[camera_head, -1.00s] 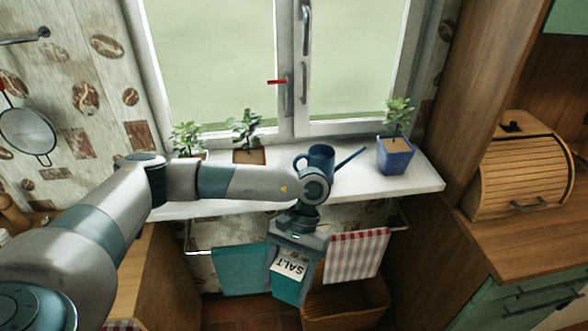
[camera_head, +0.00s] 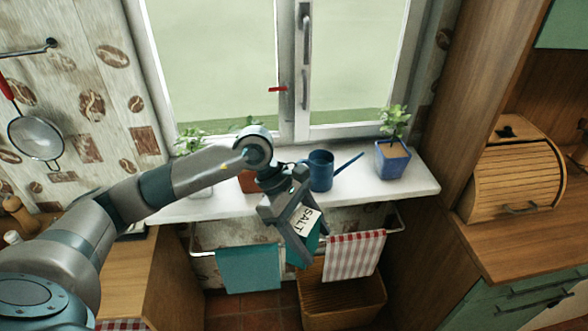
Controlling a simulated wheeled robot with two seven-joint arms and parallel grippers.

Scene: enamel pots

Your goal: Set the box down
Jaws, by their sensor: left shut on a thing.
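The box is a teal container with a white label reading SALT (camera_head: 307,219). My left gripper (camera_head: 297,228) is shut on it and holds it tilted in the air, in front of the window sill (camera_head: 390,193) and the towel rail. The gripper's fingers cover part of the box. No surface touching the box from below can be made out. My right gripper does not show.
A blue watering can (camera_head: 321,172) and a blue pot with a plant (camera_head: 392,160) stand on the sill. Teal (camera_head: 249,268) and checked (camera_head: 354,255) towels hang below, above a wicker basket (camera_head: 340,300). Wooden counters (camera_head: 535,228) stand on both sides, the right one with a bread box (camera_head: 515,180).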

